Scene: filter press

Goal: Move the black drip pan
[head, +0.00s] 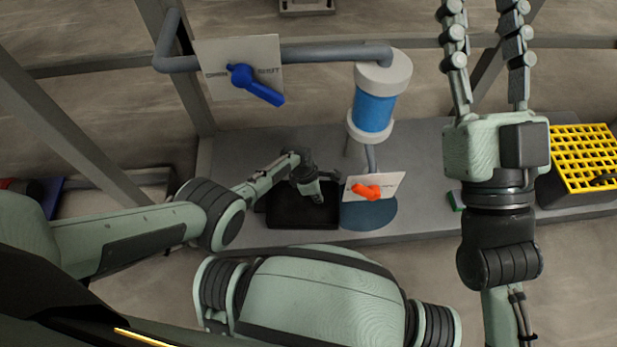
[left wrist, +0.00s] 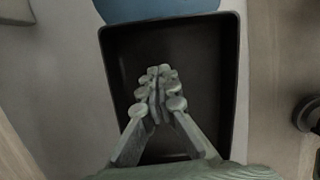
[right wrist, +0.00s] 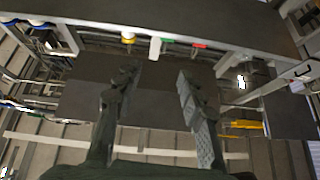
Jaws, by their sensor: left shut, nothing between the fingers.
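The black drip pan (head: 290,215) lies on the grey bench, left of the round blue-grey base under the filter column. In the left wrist view the pan (left wrist: 205,50) is a shallow rectangular tray with a raised rim, and no contents show in it. My left gripper (head: 318,196) is over the pan, pointing down. In the left wrist view its fingers (left wrist: 160,85) are closed together with nothing between them. They appear over the pan's inside; whether they touch its floor I cannot tell. My right gripper (head: 483,10) is raised, open and empty, far from the pan; its fingers also show apart in the right wrist view (right wrist: 155,90).
The blue filter column (head: 374,110) stands behind the pan on the right. A plate with an orange handle (head: 366,192) is close to the pan's right side. A blue valve handle (head: 255,84) is above left. A yellow grid crate (head: 584,155) stands at the right.

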